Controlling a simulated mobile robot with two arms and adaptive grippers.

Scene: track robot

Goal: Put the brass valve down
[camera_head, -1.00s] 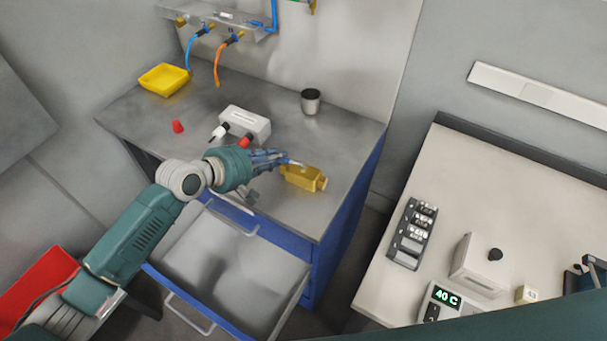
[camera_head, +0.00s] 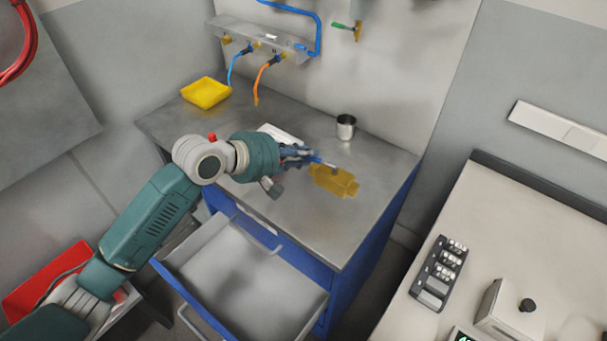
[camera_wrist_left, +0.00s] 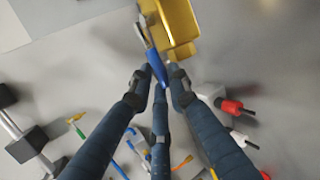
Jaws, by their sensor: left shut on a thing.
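The brass valve (camera_head: 335,180) is a yellow-gold block with a blue lever. It shows over the right part of the grey workbench top (camera_head: 290,215). My left gripper (camera_head: 310,160) is shut on the valve by its blue lever. In the left wrist view, the blue lever (camera_wrist_left: 158,68) sits between my left fingertips (camera_wrist_left: 160,76), and the brass body (camera_wrist_left: 180,18) lies just beyond them. I cannot tell whether the valve touches the bench or hangs a little above it. My right gripper is not in view.
A metal cup (camera_head: 346,128) stands behind the valve and a yellow tray (camera_head: 206,92) at the back left. A white block (camera_head: 280,132) is partly hidden behind my left gripper. The drawer (camera_head: 245,285) below is open. Bench top right and front of the valve is clear.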

